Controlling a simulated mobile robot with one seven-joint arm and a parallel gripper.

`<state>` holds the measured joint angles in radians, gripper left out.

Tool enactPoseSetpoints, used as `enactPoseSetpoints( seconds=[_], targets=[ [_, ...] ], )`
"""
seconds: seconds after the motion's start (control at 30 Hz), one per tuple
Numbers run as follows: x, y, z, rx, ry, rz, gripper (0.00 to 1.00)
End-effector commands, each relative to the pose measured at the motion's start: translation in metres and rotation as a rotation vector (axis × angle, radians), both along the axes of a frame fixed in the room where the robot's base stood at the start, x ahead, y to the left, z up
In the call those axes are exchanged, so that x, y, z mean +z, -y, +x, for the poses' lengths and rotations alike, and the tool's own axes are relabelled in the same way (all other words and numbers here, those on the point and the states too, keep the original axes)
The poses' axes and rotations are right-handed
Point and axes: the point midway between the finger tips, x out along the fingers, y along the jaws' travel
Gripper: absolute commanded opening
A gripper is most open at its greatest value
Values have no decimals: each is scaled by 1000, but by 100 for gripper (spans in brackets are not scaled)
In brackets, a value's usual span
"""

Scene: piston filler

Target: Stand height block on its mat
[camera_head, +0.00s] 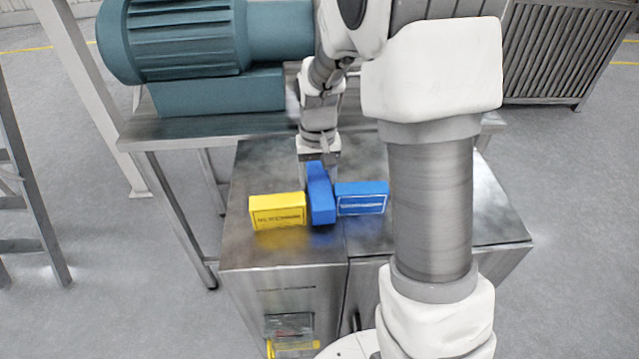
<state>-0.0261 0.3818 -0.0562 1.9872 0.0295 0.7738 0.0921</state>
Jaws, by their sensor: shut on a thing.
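My gripper (317,158) points down over the metal cabinet top and is shut on a plain blue block (321,200). The block hides the fingertips. This block is long and tilted in the picture, between a yellow box and another blue box. I cannot tell whether it touches the cabinet top. No printed label shows on it, so I cannot confirm that it is the height block. I cannot make out a mat; one may be hidden under the blocks or behind my arm.
A yellow labelled box (278,211) lies just left of the held block, and a blue labelled box (361,198) just right. The steel cabinet top (285,250) is bare in front. A teal motor (190,45) stands behind. My arm covers the cabinet's right part.

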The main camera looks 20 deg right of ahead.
Motion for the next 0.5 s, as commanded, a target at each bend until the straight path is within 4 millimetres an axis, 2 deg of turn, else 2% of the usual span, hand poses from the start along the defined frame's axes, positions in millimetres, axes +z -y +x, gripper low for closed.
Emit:
enactPoseSetpoints(
  seconds=[0.1, 0.47, 0.5],
  targets=[
    [-11, 0, -1, 0, -1, 0, 0],
    [-16, 0, 0, 0, 0, 0, 0],
    [-15, 0, 0, 0, 0, 0, 63]
  ],
)
